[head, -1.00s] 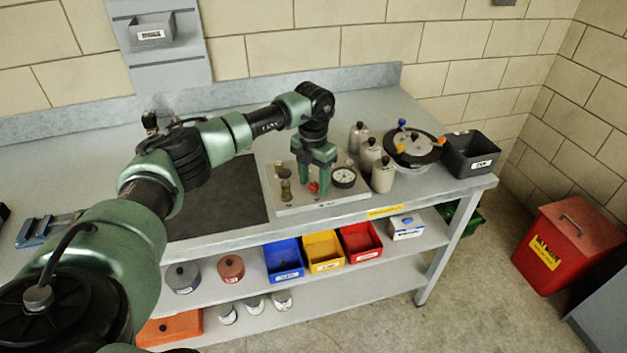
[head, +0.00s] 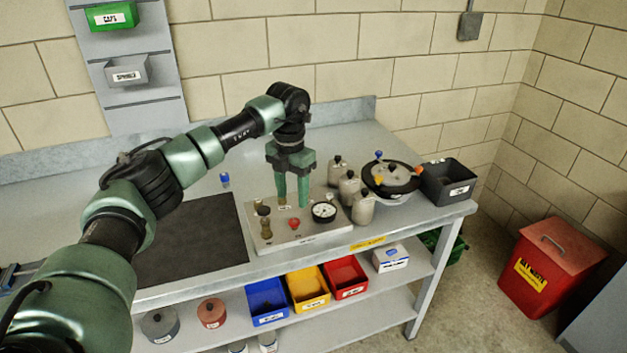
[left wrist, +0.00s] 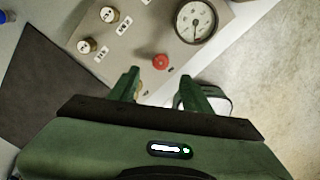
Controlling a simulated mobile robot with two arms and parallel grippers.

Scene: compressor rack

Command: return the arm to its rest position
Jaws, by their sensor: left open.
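My left arm reaches in from the left in the head view. Its left gripper (head: 292,190) points down above the grey panel plate (head: 290,240), with its green fingers apart and nothing between them. The plate carries a gauge (head: 324,211), a red knob (head: 294,224) and brass fittings (head: 265,223). In the left wrist view the open fingers (left wrist: 160,85) show below the red knob (left wrist: 161,62) and the gauge (left wrist: 195,21), apart from both. My right gripper is not in view.
Grey bottles (head: 349,187), a round dish with coloured knobs (head: 391,178) and a dark bin (head: 447,183) stand right of the plate. A dark mat (head: 190,245) lies left. Coloured bins (head: 307,287) sit on the shelf below. A red waste box (head: 553,268) stands on the floor.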

